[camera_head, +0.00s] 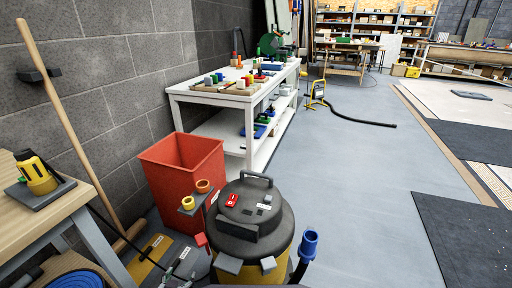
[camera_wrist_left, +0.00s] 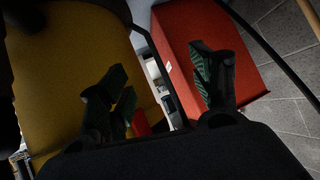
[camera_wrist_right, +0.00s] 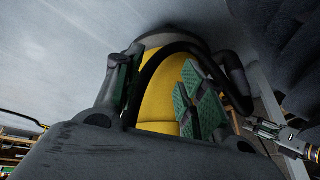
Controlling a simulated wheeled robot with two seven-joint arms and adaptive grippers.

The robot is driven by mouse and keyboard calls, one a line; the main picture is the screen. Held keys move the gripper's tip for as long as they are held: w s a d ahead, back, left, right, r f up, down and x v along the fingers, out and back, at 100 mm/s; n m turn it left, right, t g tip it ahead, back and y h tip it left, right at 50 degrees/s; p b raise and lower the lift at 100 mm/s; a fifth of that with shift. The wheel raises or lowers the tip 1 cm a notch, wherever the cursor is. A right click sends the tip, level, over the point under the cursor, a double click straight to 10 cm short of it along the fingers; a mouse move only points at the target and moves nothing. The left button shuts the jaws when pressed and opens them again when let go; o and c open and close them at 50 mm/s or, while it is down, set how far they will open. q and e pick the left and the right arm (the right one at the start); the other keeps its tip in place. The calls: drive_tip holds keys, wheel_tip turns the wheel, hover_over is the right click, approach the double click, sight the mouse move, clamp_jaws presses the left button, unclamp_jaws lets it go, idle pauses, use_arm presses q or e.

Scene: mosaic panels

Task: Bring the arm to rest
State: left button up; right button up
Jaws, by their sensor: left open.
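My left gripper (camera_wrist_left: 157,68) is open. Its two dark fingers with green pads stand well apart in the left wrist view, with nothing held between them. A yellow drum (camera_wrist_left: 85,65) is at the left of that view and a red bin (camera_wrist_left: 185,30) is at the right. My right gripper (camera_wrist_right: 157,65) also has its fingers spread, with the yellow drum (camera_wrist_right: 160,90) and a black hose beyond them; I see nothing gripped. In the head view I cannot clearly make out either gripper's fingertips.
A yellow vacuum with a black lid (camera_head: 250,212) stands at the front, beside the red bin (camera_head: 184,165). A white bench (camera_head: 215,97) lines the wall. A wooden table (camera_head: 30,215) is at left, near a leaning pole (camera_head: 75,130). Open grey floor (camera_head: 350,180) lies right.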

use_arm(q)
drive_tip(key=s+d+r+g, duration=0.2)
drive_tip(key=s+r+g, duration=0.1)
drive_tip(key=s, duration=0.3)
drive_tip(key=s+d+r+g+p, duration=0.1)
drive_tip(key=s+d+r+g, duration=0.1)
drive_tip(key=s+r+g, duration=0.2)
drive_tip(key=s+r, duration=0.2)
drive_tip(key=shift+s+d+g+h, duration=0.3)
drive_tip(key=shift+h, duration=0.1)
use_arm(e)
drive_tip(key=d+r+g+h, duration=0.1)
drive_tip(key=d+r, duration=0.3)
drive_tip(key=shift+s+d+r+h, duration=0.2)
drive_tip(key=shift+s+h, duration=0.2)
use_arm(q)
drive_tip(key=shift+w+f+p, duration=0.15)
drive_tip(key=shift+f+p, duration=0.05)
drive_tip(key=shift+p, duration=0.4)
use_arm(e)
drive_tip(key=shift+w+f, duration=0.15)
